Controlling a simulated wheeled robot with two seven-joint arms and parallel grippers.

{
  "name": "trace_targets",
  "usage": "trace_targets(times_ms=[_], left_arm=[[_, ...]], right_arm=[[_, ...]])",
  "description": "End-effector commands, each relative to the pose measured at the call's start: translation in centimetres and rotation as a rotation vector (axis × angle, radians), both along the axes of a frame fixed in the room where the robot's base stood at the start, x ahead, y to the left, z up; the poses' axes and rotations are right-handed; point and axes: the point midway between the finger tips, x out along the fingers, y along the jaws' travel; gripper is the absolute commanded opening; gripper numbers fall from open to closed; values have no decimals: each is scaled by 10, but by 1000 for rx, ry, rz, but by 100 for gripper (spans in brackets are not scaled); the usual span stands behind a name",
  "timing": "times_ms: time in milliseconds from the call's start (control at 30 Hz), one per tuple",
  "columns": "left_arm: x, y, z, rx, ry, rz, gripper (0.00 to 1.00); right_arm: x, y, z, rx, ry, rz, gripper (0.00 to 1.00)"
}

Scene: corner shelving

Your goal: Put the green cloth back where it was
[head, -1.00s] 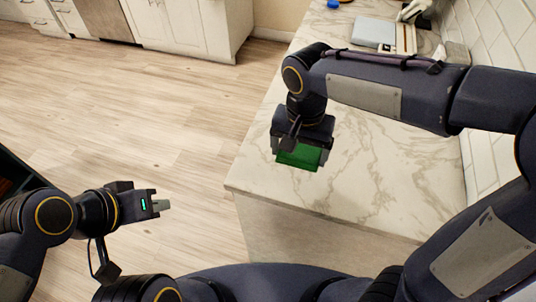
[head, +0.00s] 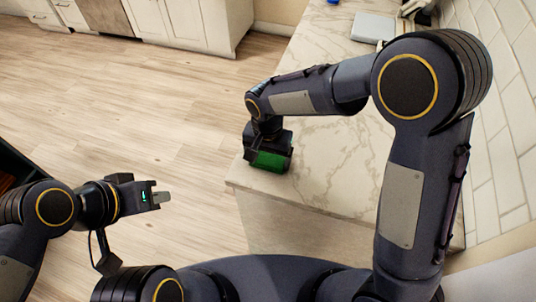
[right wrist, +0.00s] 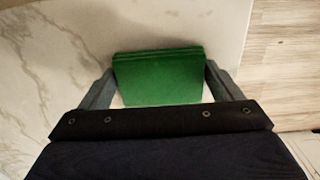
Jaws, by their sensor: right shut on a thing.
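The green cloth (head: 270,161) is a folded block held by my right gripper (head: 268,158) near the left front corner of the marble counter. In the right wrist view the cloth (right wrist: 158,78) sits between the two grey fingers, with the right gripper (right wrist: 160,88) shut on it. The counter surface lies under it; I cannot tell whether the cloth touches it. My left gripper (head: 162,198) is empty, off to the left over the floor, away from the counter. The gap between its fingers is not clear.
The marble counter (head: 335,160) is mostly clear around the cloth. Its left edge drops to the wooden floor (head: 130,110). A grey flat object (head: 374,27) lies at the back of the counter. A tiled wall (head: 500,130) bounds the right side.

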Motion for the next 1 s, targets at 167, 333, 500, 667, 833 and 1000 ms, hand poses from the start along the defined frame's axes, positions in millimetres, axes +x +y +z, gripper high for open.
trace_targets(times_ms=[167, 333, 500, 667, 833, 1000], left_arm=[[0, 0, -3, 0, 0, 0, 0], [0, 0, -3, 0, 0, 0, 0], [0, 0, -3, 0, 0, 0, 0], [0, 0, 1, 0, 0, 0, 0], [0, 0, -3, 0, 0, 0, 0], [0, 0, -6, 0, 0, 0, 0]], right_arm=[[0, 0, -3, 0, 0, 0, 61], [0, 0, -3, -1, 0, 0, 100], [0, 0, -3, -1, 0, 1, 100], [0, 0, 4, 0, -1, 0, 100], [1, 1, 30, 3, -5, 1, 100], [1, 1, 68, 4, -4, 1, 100]])
